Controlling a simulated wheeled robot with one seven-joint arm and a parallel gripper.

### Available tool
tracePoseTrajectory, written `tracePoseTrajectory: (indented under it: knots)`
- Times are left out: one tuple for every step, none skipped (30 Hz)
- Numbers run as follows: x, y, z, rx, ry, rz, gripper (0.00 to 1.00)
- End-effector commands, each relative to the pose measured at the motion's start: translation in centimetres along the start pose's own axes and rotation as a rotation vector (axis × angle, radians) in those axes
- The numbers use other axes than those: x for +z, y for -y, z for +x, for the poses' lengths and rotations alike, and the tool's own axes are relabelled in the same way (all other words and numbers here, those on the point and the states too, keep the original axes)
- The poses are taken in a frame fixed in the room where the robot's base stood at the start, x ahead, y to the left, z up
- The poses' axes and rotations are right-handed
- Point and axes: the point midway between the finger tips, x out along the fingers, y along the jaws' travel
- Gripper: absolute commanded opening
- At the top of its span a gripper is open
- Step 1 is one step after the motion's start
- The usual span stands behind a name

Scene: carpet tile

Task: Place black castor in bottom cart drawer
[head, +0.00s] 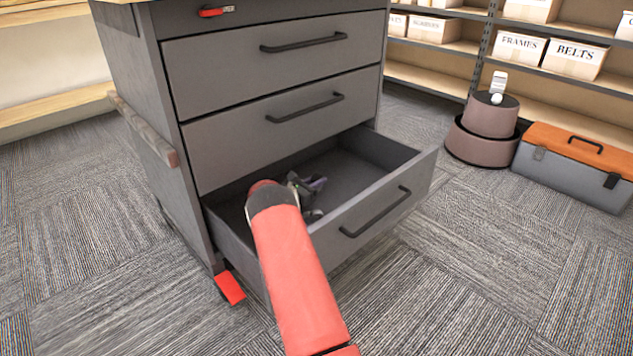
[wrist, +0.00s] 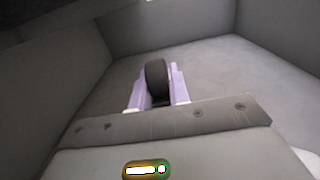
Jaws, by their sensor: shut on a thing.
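The grey cart (head: 285,95) stands with its bottom drawer (head: 395,215) pulled open. My red arm reaches over the drawer's front left part, and my gripper (head: 312,185) is down inside the drawer, partly hidden by the arm. In the wrist view my gripper (wrist: 157,90) is shut on the black castor (wrist: 157,80), whose dark wheel shows between the pale purple fingers. The drawer floor (wrist: 225,70) and walls surround it. I cannot tell whether the castor touches the floor. In the head view the castor is too small and dark to make out surely.
The cart's upper drawers (head: 270,115) are shut above the open one. A round brown stepped stool (head: 485,125) and an orange and grey toolbox (head: 575,165) stand at the right before shelves with labelled boxes (head: 520,45). The carpet (head: 440,290) in front is clear.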

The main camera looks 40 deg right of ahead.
Motion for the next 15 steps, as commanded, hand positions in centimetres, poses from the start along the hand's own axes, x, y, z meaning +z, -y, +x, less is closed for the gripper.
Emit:
tracePoseTrajectory:
  knots:
    - [-0.17, 0.01, 0.02, 0.000, 0.000, 0.000, 0.00]
    - [-0.13, 0.01, 0.01, 0.000, 0.000, 0.000, 0.22]
    - [-0.13, 0.01, 0.01, 0.000, 0.000, 0.000, 0.27]
    - [-0.13, 0.01, 0.01, 0.000, 0.000, 0.000, 0.31]
    - [-0.13, 0.01, 0.01, 0.000, 0.000, 0.000, 0.35]
    - [-0.13, 0.01, 0.01, 0.000, 0.000, 0.000, 0.40]
    - [-0.13, 0.02, 0.01, 0.000, 0.000, 0.000, 0.40]
    - [-0.13, 0.02, 0.01, 0.000, 0.000, 0.000, 0.40]
    - [-0.13, 0.02, 0.01, 0.000, 0.000, 0.000, 0.40]
    - [-0.13, 0.02, 0.01, 0.000, 0.000, 0.000, 0.40]
    - [-0.13, 0.02, 0.01, 0.000, 0.000, 0.000, 0.40]
    - [-0.13, 0.02, 0.01, 0.000, 0.000, 0.000, 0.40]
    - [-0.12, 0.02, 0.01, 0.000, 0.000, 0.000, 0.40]
    - [-0.07, 0.01, 0.01, 0.000, 0.000, 0.000, 0.40]
    - [0.08, 0.01, 0.01, 0.000, 0.000, 0.000, 0.40]
